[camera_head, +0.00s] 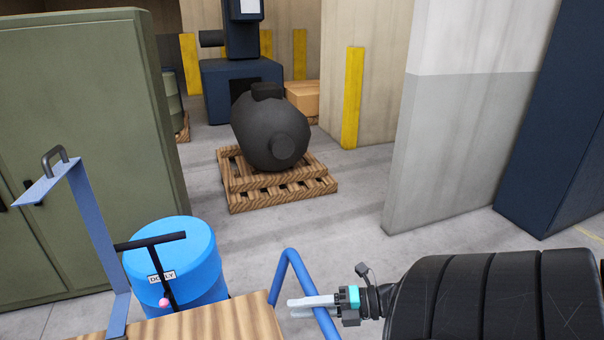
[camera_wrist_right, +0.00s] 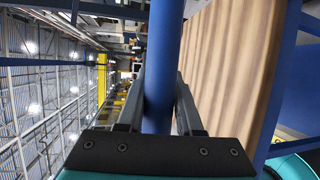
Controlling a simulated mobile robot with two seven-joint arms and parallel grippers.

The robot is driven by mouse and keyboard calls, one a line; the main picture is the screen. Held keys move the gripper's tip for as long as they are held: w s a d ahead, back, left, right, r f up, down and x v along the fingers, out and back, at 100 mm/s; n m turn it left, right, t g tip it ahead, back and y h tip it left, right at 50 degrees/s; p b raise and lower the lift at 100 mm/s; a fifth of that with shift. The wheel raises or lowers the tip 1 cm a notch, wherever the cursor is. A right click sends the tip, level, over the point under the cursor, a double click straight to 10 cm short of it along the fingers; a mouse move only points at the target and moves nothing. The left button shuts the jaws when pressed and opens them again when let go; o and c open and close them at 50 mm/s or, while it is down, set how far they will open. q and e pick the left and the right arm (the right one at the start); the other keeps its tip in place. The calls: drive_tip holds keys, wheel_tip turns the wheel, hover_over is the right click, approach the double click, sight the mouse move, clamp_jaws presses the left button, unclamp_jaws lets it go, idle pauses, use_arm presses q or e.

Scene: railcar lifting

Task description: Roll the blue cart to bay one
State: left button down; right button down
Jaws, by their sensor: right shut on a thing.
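The blue cart has a wooden deck (camera_head: 205,322) and a bent blue handle tube (camera_head: 290,265), in the bottom middle of the head view. A flat blue upright (camera_head: 92,225) stands at the deck's left side. My right gripper (camera_head: 312,306) comes in from the right and is shut on the handle tube. In the right wrist view the blue tube (camera_wrist_right: 163,65) runs between both fingers, beside the wooden deck (camera_wrist_right: 225,75). The lower part of the cart is out of view. No marking that names bay one is readable. My left gripper is not in view.
A blue drum (camera_head: 200,255) and a black T-handle (camera_head: 150,242) labelled like "DOLLY" stand close beyond the cart. A green cabinet (camera_head: 90,150) is at left. A dark tank (camera_head: 268,130) sits on a pallet (camera_head: 235,203) ahead. A grey wall end (camera_head: 440,150) stands right; floor between is clear.

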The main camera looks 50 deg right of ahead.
drive_tip(key=c, duration=0.6)
unclamp_jaws()
drive_tip(key=b+v, duration=0.1)
drive_tip(key=v, duration=1.4)
drive_tip(key=shift+s+r, duration=0.1)
drive_tip(key=s+a+f+m+g+h+b, duration=0.2)
drive_tip(key=f+m+h, duration=0.45)
drive_tip(key=f, duration=0.85)
drive_tip(key=s+a+f+m+g+h+b, duration=0.15)
drive_tip(key=f+m+h, duration=0.25)
drive_tip(key=f+m, duration=0.75)
drive_tip(key=s+a+f+m+g+b, duration=0.1)
drive_tip(key=s+a+f+g, duration=0.2)
drive_tip(key=a+f, duration=0.3)
drive_tip(key=s+a+f+m+g+y+b, duration=0.1)
drive_tip(key=s+a+f+m+g, duration=0.1)
drive_tip(key=a+f, duration=0.5)
drive_tip(key=s+a+f+m+g+b, duration=0.1)
drive_tip(key=s+a+f+m+g, duration=0.1)
drive_tip(key=a+f, duration=0.4)
drive_tip(key=shift+s+a+f+g+y, duration=0.15)
drive_tip(key=shift+s+a+g, duration=0.15)
drive_tip(key=shift+a, duration=0.5)
drive_tip(key=shift+s+a+f+g+y, duration=0.1)
drive_tip(key=shift+s+a+g, duration=0.2)
drive_tip(key=shift+a, duration=0.55)
drive_tip(key=shift+s+a+f+g+y, duration=0.1)
drive_tip(key=shift+s+a+f+g, duration=0.2)
drive_tip(key=shift+a, duration=0.5)
